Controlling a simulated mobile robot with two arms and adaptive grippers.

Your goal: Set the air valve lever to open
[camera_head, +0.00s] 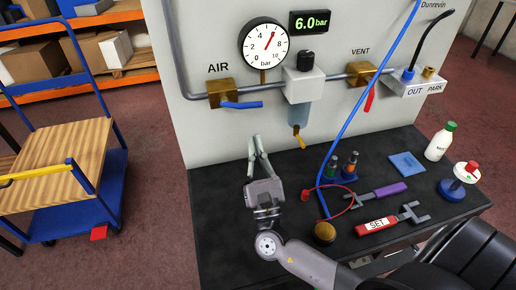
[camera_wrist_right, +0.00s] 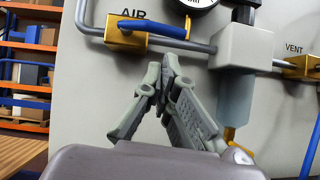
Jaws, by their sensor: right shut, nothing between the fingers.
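The AIR valve (camera_head: 222,94) is a brass body on the grey pipe, under the label AIR on the pale panel. Its blue lever (camera_head: 243,105) points right, roughly along the pipe. The lever also shows in the right wrist view (camera_wrist_right: 163,28), above my fingertips. My right gripper (camera_head: 255,139) is below the lever, in front of the panel, fingers up and tips together. It is shut and empty, apart from the lever. Its fingers also show in the right wrist view (camera_wrist_right: 163,65). My left gripper is not in view.
The dial gauge (camera_head: 268,44) and a 6.0 bar display (camera_head: 309,21) are above. A filter bowl (camera_head: 298,115) hangs right of the lever. The VENT valve's red lever (camera_head: 369,100) points down. A blue hose (camera_head: 362,90) crosses the panel. Tools lie on the black table (camera_head: 225,215).

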